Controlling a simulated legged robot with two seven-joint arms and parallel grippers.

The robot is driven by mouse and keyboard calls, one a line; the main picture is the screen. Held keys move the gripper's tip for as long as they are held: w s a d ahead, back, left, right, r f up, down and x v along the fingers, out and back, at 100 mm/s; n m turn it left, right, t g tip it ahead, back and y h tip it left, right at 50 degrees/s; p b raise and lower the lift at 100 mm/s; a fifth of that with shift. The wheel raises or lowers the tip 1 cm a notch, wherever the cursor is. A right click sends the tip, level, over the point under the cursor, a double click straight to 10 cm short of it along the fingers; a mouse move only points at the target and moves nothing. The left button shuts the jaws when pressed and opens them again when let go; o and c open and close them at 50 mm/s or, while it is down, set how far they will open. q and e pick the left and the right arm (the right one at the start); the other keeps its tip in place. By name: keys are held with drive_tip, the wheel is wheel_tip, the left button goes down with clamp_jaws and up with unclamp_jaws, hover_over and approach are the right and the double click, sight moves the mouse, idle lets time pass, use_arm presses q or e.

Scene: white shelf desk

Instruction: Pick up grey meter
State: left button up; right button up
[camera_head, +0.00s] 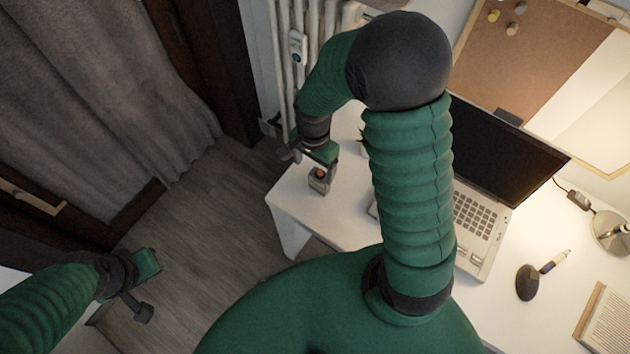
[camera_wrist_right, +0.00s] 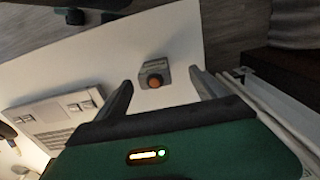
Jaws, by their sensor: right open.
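The grey meter (camera_head: 319,185) is a small grey box with an orange-red knob, standing near the left end of the white desk. It also shows in the right wrist view (camera_wrist_right: 152,67), beyond the gap between the fingertips. My right gripper (camera_head: 290,148) is open and empty beside the meter in the head view. In the right wrist view its two fingers (camera_wrist_right: 160,80) are spread apart, with the meter between their lines and not visibly touched. My left gripper (camera_head: 143,290) is low at the left, away from the desk; its jaw opening cannot be made out.
A laptop (camera_head: 480,215) stands on the desk (camera_head: 300,195), right of my right arm. A pen holder (camera_head: 527,283), a book (camera_head: 607,325) and a lamp (camera_head: 612,232) are farther right. A radiator (camera_head: 310,25) stands behind the desk's left end. Open floor (camera_head: 200,230) lies left.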

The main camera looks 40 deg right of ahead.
sight(317, 183)
drive_tip(key=d+f, duration=0.1)
drive_tip(key=f, duration=0.1)
drive_tip(key=d+f, duration=0.1)
drive_tip(key=f, duration=0.3)
drive_tip(key=shift+s+d+f, duration=0.1)
drive_tip(key=shift+d, duration=0.3)
drive_tip(key=f, duration=0.2)
drive_tip(key=a+f+b, duration=0.1)
drive_tip(key=shift+s+a+f, duration=0.1)
drive_tip(key=shift+s, duration=0.15)
drive_tip(key=shift+w+a, duration=0.1)
drive_tip(key=shift+a, duration=0.3)
drive_tip(key=shift+d, duration=0.25)
drive_tip(key=c, duration=0.4)
drive_tip(key=shift+d+f, duration=0.1)
drive_tip(key=shift+d, duration=0.25)
drive_tip(key=c, duration=0.5)
drive_tip(key=shift+c, duration=1)
drive_tip(key=shift+a, duration=0.2)
drive_tip(key=c, duration=0.4)
use_arm(q)
drive_tip(key=shift+w+d+f, duration=0.2)
drive_tip(key=shift+d+f, duration=0.3)
drive_tip(key=shift+d, duration=0.15)
use_arm(e)
drive_tip(key=shift+a, duration=0.15)
drive_tip(key=shift+c, duration=0.2)
